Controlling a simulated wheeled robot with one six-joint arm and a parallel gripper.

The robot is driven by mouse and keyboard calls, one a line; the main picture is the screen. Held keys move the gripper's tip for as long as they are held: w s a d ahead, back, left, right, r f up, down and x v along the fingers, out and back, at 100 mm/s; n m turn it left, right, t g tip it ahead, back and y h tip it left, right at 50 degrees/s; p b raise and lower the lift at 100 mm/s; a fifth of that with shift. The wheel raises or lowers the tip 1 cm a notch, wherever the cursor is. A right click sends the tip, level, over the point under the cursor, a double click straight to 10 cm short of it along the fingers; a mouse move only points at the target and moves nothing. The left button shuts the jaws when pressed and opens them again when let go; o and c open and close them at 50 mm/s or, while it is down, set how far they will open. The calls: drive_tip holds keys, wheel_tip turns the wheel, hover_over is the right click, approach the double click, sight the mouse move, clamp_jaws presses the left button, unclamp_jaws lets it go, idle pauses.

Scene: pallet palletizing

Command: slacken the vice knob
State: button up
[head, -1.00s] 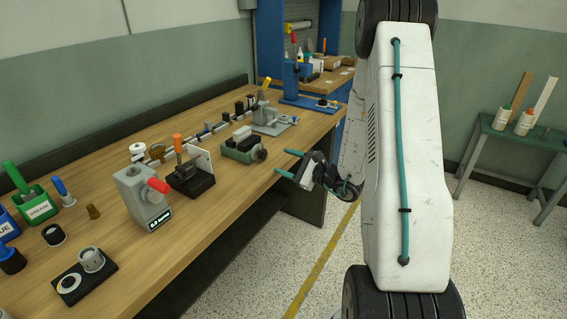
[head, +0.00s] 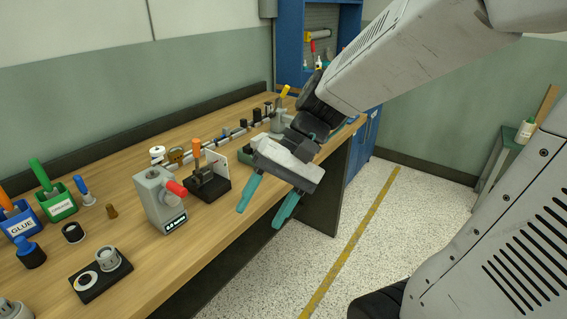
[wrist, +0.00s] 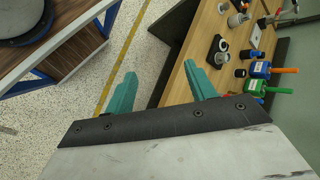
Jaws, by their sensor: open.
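My gripper (head: 259,216) is open and empty in the head view, above the bench's front edge, with its teal fingers pointing down and toward the viewer. In the wrist view the two fingers (wrist: 160,71) are spread with nothing between them. The small green vice is mostly hidden behind my gripper in the head view, and its round knob cannot be seen. The wrist view does not show the vice clearly.
The wooden bench (head: 130,228) holds a grey device with a red handle (head: 163,197), a black fixture with an orange handle (head: 205,180), a blue glue bin (head: 22,224) and a green grease bin (head: 60,205). Open floor (head: 345,250) lies to the right.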

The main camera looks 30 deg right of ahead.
drive_tip(key=s+d+n+h, duration=0.2)
drive_tip(key=s+d+h, duration=0.4)
drive_tip(key=w+d+f+m+t+y, duration=0.1)
drive_tip(key=w+f+m+t+y, duration=0.1)
drive_tip(key=w+f+m+y, duration=0.35)
drive_tip(key=w+d+f+m+t+y, duration=0.1)
drive_tip(key=w+f+m+t+y, duration=0.15)
drive_tip(key=w+m+y, duration=0.65)
drive_tip(key=w+d+f+m+t+h, duration=0.4)
drive_tip(key=w+d+m+t+h, duration=0.1)
drive_tip(key=w+d+m+t, duration=0.3)
drive_tip(key=w+d+f+m+t+h, duration=0.45)
drive_tip(key=w+d+m, duration=0.25)
drive_tip(key=d, duration=0.3)
drive_tip(key=shift+t+h, duration=0.3)
drive_tip(key=shift+t, duration=0.1)
drive_tip(key=x, duration=0.7)
drive_tip(key=shift+w+r, duration=0.25)
drive_tip(key=shift+r, duration=0.15)
